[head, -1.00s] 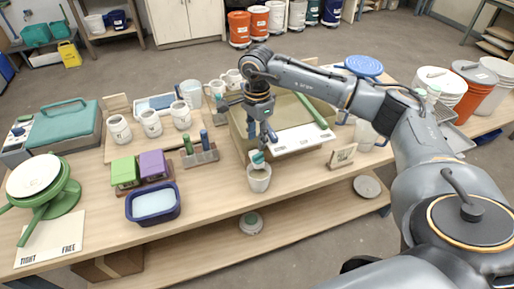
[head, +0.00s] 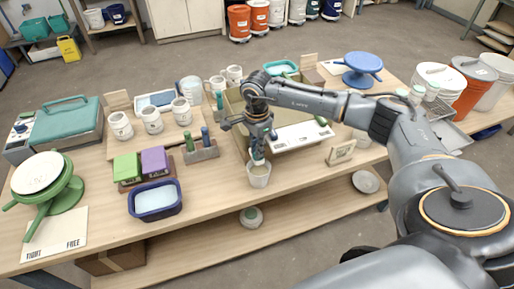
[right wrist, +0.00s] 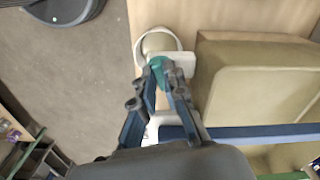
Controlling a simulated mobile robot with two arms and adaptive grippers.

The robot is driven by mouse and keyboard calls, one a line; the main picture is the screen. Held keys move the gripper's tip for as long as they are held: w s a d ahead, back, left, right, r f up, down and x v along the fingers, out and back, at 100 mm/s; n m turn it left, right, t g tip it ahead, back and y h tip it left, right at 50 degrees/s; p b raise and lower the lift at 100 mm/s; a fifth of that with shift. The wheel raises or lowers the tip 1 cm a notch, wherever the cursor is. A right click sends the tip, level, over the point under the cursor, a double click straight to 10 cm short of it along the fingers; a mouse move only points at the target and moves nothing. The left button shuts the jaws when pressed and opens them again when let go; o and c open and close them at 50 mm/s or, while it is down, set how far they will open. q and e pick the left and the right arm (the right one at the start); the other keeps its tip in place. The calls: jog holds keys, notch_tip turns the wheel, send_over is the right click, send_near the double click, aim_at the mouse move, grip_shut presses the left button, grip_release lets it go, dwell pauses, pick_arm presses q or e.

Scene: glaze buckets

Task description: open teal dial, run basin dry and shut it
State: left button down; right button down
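The olive-tan basin (head: 236,103) stands in the middle of the table; its wall also shows in the right wrist view (right wrist: 250,75). The teal dial (right wrist: 157,73) sits at a white outlet on its front, just over a white cup (head: 259,177). The cup's round mouth also shows in the right wrist view (right wrist: 158,42). My right gripper (head: 257,156) reaches down from above, and its fingertips (right wrist: 160,70) stand on both sides of the teal dial, apparently touching it. The arm and gripper hide part of the basin, and its water level cannot be seen. My left gripper is not in view.
A white panel (head: 299,137) lies across the basin's front right. A small sign (head: 341,152) stands to its right. A wooden block with upright tools (head: 201,151) and a navy tub (head: 155,200) are left of the cup. Mugs (head: 182,111) stand behind. The table's front edge is close.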

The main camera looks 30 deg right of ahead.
jog(key=shift+w+f+m+b, duration=0.1)
jog(key=shift+f+m+b, duration=0.15)
jog(key=shift+m+b, duration=0.8)
jog(key=shift+r+m+b, duration=0.25)
jog(key=shift+m+b, duration=0.35)
jog(key=shift+m, duration=0.05)
jog(key=c, duration=1.4)
grip_release()
jog(key=shift+r, duration=0.2)
notch_tip(320, 180, up, 12)
jog(key=shift+f, duration=0.15)
